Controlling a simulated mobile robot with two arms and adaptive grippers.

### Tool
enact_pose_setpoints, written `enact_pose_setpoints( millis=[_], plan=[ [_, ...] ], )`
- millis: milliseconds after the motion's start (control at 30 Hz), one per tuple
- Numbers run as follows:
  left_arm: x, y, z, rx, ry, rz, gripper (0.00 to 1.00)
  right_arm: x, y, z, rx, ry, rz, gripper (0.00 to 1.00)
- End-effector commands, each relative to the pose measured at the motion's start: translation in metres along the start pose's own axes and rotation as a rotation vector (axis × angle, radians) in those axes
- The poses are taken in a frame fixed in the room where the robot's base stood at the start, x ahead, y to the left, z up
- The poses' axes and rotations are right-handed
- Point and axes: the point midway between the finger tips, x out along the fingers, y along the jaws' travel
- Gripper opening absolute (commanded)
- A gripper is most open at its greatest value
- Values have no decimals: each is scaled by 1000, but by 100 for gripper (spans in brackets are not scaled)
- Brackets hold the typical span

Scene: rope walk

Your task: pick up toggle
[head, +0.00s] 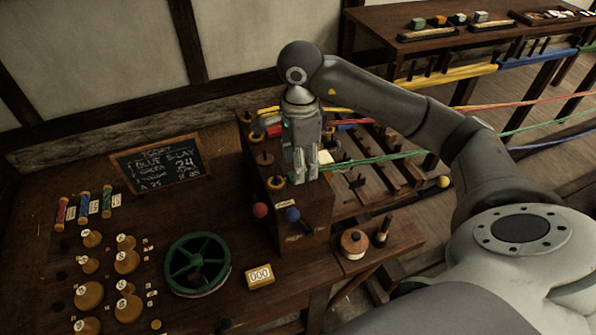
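My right gripper (305,175) points down over the top of a dark wooden block (308,215) on the bench. Its two fingers are close together at the block's top, and I cannot tell whether anything is between them. Several short wooden pegs and round pieces stand on the block, including one in front of the gripper (276,182). I cannot tell for sure which piece is the toggle; the gripper may hide it. A red ball (260,210) and a blue ball (292,214) are on the block's front. My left gripper is not in view.
A green wheel (197,264), a counter marked 000 (259,277), a chalkboard (160,163) and several wooden bobbins (127,262) are on the bench at left. A spool (354,244) is at the right corner. Coloured ropes (375,159) run off to the right.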

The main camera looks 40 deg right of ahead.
Motion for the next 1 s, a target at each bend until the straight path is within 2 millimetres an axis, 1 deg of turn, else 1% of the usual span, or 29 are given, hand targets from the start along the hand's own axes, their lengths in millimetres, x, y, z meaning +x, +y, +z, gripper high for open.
enact_pose_setpoints(
  millis=[33, 133, 233, 367, 500, 533, 833, 867, 1000],
  plan=[
    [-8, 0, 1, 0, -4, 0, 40, 3, 1, 0, 0, 1, 4, 48],
    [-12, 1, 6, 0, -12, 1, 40, 17, 1, 1, 1, 0, 4, 48],
    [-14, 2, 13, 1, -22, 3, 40, 26, 0, 0, 1, 1, 1, 48],
    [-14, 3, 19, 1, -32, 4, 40, 30, 0, 0, 1, 0, 0, 48],
    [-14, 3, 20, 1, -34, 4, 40, 30, 0, 1, 0, 0, -1, 48],
    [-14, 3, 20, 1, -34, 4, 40, 30, 0, 1, 0, 0, -1, 47],
    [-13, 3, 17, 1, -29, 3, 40, 29, 0, 1, 0, 0, -1, 8],
    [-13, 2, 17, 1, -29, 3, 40, 29, 0, 1, 1, 0, -1, 5],
    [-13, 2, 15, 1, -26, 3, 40, 29, 0, 1, 1, 0, -1, 5]
  ],
)
